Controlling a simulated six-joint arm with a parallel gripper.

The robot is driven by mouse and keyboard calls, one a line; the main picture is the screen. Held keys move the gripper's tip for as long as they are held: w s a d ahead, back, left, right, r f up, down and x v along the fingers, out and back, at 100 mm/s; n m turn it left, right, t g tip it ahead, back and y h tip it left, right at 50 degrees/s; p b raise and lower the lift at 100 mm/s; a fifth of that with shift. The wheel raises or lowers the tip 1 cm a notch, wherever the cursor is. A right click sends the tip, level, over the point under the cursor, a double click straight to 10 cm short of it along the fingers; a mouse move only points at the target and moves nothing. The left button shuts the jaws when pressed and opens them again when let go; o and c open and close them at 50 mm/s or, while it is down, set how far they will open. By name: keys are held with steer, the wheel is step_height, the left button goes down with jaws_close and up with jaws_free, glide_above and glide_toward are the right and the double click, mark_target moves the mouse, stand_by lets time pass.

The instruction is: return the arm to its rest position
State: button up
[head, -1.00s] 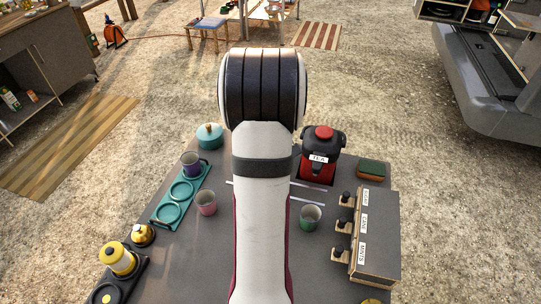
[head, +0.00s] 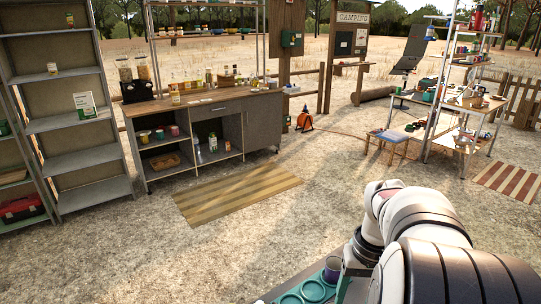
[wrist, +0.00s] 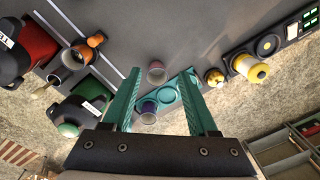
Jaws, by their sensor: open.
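My gripper (wrist: 161,76) shows in the wrist view with its two teal fingers spread apart and nothing between them in its grip. A purple cup (wrist: 147,106) is at the tray's near end, seen between the fingers. In the head view my arm fills the lower right and its fingers cannot be made out. The teal tray (head: 290,299) and purple cup (head: 333,268) show beside it at the bottom edge.
In the head view, a wooden cabinet (head: 262,130) and striped mat (head: 235,192) lie beyond open gravel.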

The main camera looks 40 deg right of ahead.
steer(key=w+a+r+n, duration=0.1)
steer(key=w+a+r, duration=0.15)
steer(key=a, duration=0.75)
steer(key=s+a+f, duration=0.1)
steer(key=s+a, duration=0.3)
steer(key=a, duration=0.6)
steer(key=s+a+f+n+y, duration=0.1)
steer(key=s+a, duration=0.4)
steer(key=a, duration=0.5)
steer(key=shift+f+n+y, duration=0.3)
